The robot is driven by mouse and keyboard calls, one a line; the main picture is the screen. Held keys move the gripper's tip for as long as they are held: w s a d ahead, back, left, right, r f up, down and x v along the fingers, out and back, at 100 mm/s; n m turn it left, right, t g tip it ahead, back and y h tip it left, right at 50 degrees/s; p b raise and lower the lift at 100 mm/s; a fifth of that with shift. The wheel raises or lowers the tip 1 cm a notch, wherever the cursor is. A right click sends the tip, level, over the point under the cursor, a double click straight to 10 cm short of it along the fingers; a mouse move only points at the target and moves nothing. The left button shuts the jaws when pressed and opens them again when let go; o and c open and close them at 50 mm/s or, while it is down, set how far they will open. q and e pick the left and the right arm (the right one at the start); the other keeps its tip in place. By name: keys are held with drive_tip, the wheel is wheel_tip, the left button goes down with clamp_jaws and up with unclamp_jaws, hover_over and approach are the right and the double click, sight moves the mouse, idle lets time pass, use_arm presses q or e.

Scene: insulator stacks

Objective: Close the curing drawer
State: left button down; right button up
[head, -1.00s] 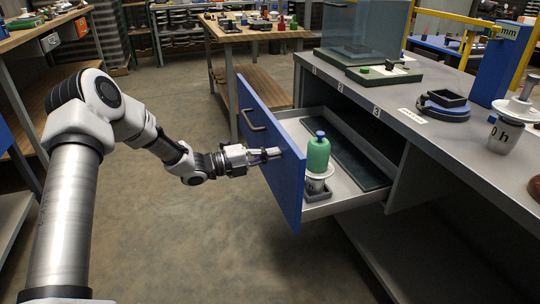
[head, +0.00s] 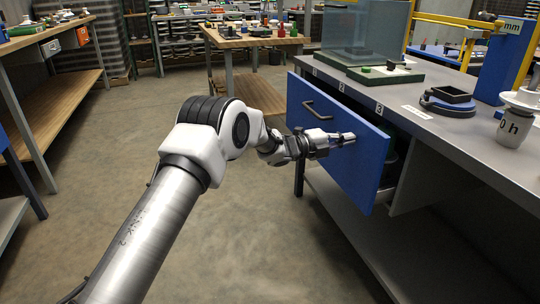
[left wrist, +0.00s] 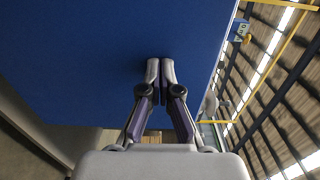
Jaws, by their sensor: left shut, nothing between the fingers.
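The curing drawer (head: 335,130) has a blue front with a dark bar handle (head: 318,110). It sits almost in the bench, with a narrow dark gap at its right edge. Its contents are mostly hidden behind the front. My left gripper (head: 350,137) is shut and empty, with its fingertips at the blue front, right of and below the handle. In the left wrist view the closed fingers (left wrist: 160,65) point at the blue drawer front (left wrist: 80,60) and appear to touch it. My right gripper is not in view.
The grey bench top (head: 400,105) carries a green-based clear case (head: 385,72), a dark blue round fixture (head: 447,101) and a cup marked "0 h" (head: 514,128). A lower shelf (head: 360,225) runs below the drawer. The floor on the left is clear.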

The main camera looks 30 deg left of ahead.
use_arm(q)
drive_tip(key=x, duration=0.6)
drive_tip(key=shift+w+d+r, duration=0.15)
drive_tip(key=shift+w, duration=0.05)
drive_tip(key=shift+r, duration=0.15)
